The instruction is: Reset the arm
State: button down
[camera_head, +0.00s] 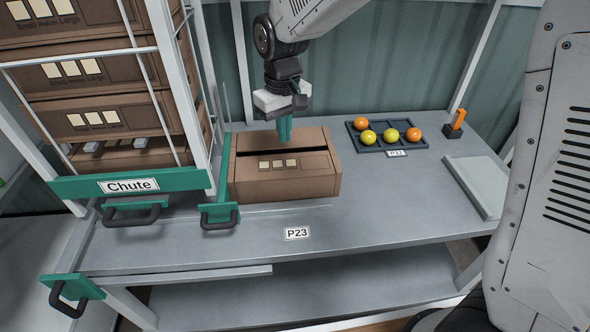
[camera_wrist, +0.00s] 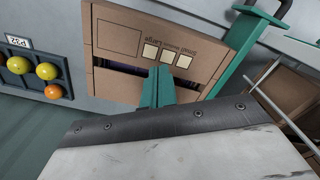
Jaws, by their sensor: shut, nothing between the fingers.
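My gripper (camera_head: 285,130) points down over the brown cardboard box (camera_head: 290,187) on the bench. Its green fingers are together, with nothing between them. In the wrist view the fingers (camera_wrist: 157,88) show in front of the box (camera_wrist: 120,35). The box's top flaps are nearly closed, with a dark narrow gap between them. The fingertips overlap the far part of the box top in the head view; I cannot tell whether they touch it.
A dark tray (camera_head: 378,146) with orange and yellow tomatoes sits right of the box. A chute (camera_head: 130,184) with stacked boxes stands at left. A green guide (camera_head: 222,170) borders the box's left side. A grey panel (camera_head: 470,186) lies at right. The bench front (camera_head: 390,215) is clear.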

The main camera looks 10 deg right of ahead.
dwell(0.3)
jog(key=s+d+r+m, duration=0.2)
jog(key=s+d+r, duration=0.3)
jog(key=s+d, duration=0.5)
jog(key=s+d+r+m+t, duration=0.1)
jog(key=s+d+r+m, duration=0.2)
jog(key=s+d, duration=0.7)
jog(key=shift+s+d+r+m, duration=0.3)
jog(key=shift+s+r, duration=0.6)
jog(key=shift+s, duration=3.05)
